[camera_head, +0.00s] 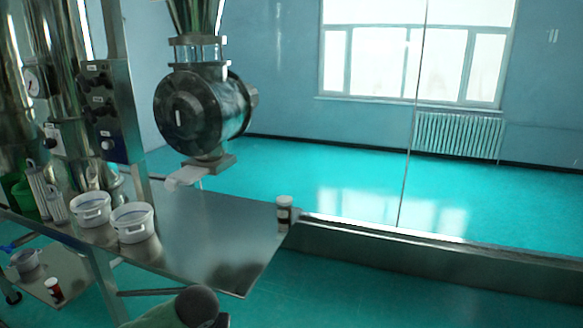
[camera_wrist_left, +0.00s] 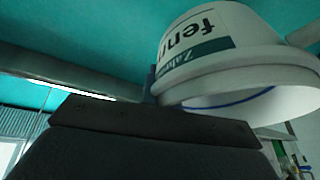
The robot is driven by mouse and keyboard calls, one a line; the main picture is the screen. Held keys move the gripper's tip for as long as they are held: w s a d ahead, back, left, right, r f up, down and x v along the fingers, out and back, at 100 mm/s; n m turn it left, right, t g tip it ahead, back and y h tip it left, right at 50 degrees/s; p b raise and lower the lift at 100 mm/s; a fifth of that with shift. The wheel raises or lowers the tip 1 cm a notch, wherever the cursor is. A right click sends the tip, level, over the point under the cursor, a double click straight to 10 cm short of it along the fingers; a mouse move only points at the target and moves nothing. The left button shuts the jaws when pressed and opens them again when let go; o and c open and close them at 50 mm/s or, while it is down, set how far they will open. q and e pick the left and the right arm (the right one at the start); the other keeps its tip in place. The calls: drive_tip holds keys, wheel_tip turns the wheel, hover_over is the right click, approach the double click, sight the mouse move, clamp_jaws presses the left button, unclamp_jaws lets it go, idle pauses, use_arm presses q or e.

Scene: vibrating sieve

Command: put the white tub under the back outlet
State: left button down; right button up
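Two white tubs with handles, the left one (camera_head: 90,210) and the right one (camera_head: 133,223), stand upright side by side on the steel table (camera_head: 215,225). Beyond them a round metal outlet housing (camera_head: 200,110) hangs over the table, with a whitish spout piece (camera_head: 186,177) at its lower end. In the left wrist view a labelled white tub (camera_wrist_left: 245,65) fills the upper right, with its lettering upside down. My left gripper's dark body (camera_wrist_left: 150,145) covers the lower part of that view. Its fingertips are hidden, so I cannot tell its grip. My right gripper is out of view.
A small lidded jar (camera_head: 284,212) stands at the table's right corner. A control box (camera_head: 107,115) stands left of the outlet. A lower shelf (camera_head: 65,275) holds a container and a small red-and-white jar. The table's middle is bare. A dark rounded shape shows at the bottom edge.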

use_arm(q)
drive_tip(key=shift+s+f, duration=0.35)
drive_tip(key=shift+f, duration=0.25)
idle(0.3)
